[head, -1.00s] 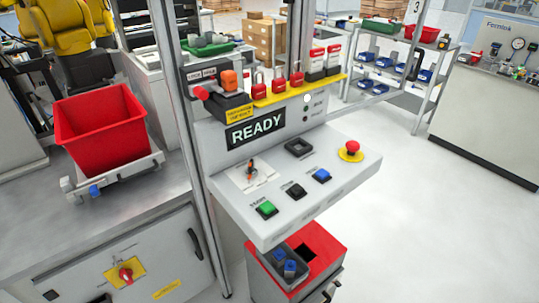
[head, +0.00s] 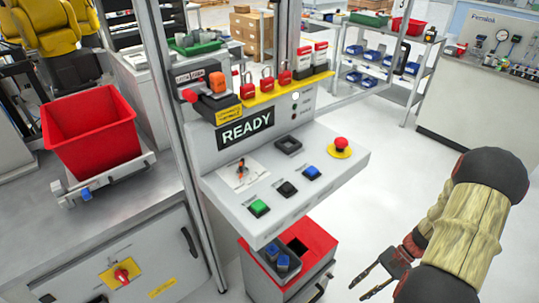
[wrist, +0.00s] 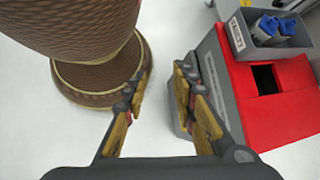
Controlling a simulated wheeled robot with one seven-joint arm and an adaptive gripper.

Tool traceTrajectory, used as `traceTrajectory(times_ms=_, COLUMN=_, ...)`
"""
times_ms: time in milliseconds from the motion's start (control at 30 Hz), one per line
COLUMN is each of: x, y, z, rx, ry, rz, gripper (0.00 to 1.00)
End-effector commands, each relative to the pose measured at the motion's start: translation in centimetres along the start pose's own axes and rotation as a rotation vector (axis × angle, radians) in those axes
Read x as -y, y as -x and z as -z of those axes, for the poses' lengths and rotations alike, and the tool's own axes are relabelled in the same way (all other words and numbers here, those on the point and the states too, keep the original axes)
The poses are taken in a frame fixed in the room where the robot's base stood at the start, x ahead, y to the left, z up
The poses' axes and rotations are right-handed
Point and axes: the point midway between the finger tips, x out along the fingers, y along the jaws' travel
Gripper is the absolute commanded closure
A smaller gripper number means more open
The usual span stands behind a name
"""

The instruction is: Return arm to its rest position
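My arm shows at the lower right of the head view, with a tan sleeve and dark joints. My gripper (head: 374,280) hangs at its end, to the right of the red-topped bin and below the control panel. In the wrist view my gripper (wrist: 158,95) has its two yellow-padded fingers apart, with only floor between them. It is empty. Part of my own body fills the upper left of the wrist view.
The control panel (head: 330,165) with a READY display stands at centre. Below it is a grey bin with a red top (head: 318,243), close to the right finger in the wrist view. A red crate (head: 92,133) sits at left. White floor on the right is clear.

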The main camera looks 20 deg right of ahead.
Motion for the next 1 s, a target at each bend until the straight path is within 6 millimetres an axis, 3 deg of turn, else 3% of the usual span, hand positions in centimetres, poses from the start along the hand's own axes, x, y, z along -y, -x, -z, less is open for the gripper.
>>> traceTrajectory(times_ms=100, x=2.0, y=3.0, z=-3.4, rx=-0.090, ry=0.091, rz=-0.099, gripper=0.73)
traceTrajectory(times_ms=400, x=6.2, y=8.3, z=-12.0, rx=-0.312, ry=0.332, rz=-0.292, gripper=0.73)
traceTrajectory(times_ms=733, x=9.9, y=12.0, z=-22.1, rx=-0.557, ry=0.645, rz=-0.423, gripper=0.73)
traceTrajectory(times_ms=1000, x=12.0, y=13.6, z=-30.9, rx=-0.739, ry=0.925, rz=-0.452, gripper=0.73)
